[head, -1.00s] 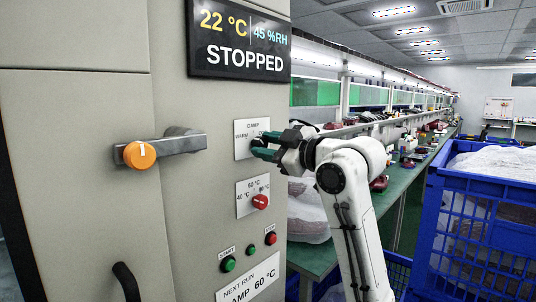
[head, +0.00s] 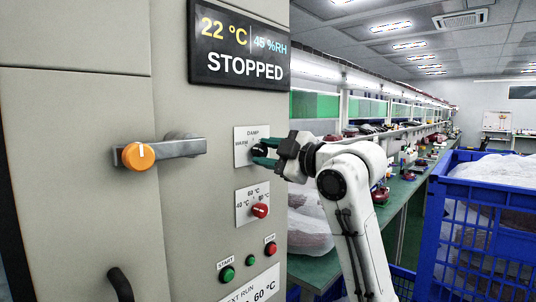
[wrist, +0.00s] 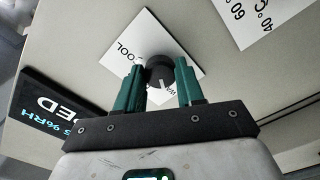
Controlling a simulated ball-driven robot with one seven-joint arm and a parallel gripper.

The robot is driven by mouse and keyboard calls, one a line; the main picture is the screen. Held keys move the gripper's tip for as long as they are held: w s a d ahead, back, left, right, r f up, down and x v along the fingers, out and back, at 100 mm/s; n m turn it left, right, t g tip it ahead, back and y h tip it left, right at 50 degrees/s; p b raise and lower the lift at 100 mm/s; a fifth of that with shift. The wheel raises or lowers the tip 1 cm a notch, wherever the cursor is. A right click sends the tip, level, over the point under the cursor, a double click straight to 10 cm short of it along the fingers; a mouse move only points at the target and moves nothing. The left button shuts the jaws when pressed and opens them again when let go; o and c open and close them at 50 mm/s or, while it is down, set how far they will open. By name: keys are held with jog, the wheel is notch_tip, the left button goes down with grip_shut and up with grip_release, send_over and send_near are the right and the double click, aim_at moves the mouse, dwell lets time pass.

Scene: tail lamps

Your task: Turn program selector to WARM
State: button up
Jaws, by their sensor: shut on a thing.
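The program selector is a round black knob (head: 258,150) on a white label plate (head: 243,161) with DAMP at the top and WARM at the left. My gripper (head: 266,153) reaches it from the right, its green fingers at the knob. In the wrist view the knob (wrist: 159,66) sits between the two fingers, which are shut on its sides. Its white pointer line aims down in that view, near partly hidden letters starting with W. COOL is readable at the left there. Part of the plate is hidden by my fingers.
A display (head: 240,45) above reads STOPPED. Below the selector is a red temperature knob (head: 260,210), then a green START button (head: 227,274) and a red button (head: 270,249). An orange-knobbed handle (head: 138,156) juts out at left. A blue crate (head: 470,240) stands at right.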

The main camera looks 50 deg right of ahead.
jog(key=o, duration=1)
jog(key=shift+o, duration=0.2)
jog(key=s+b, duration=0.1)
jog(key=s, duration=0.9)
jog(key=shift+s+d, duration=0.2)
jog(key=shift+s, duration=0.2)
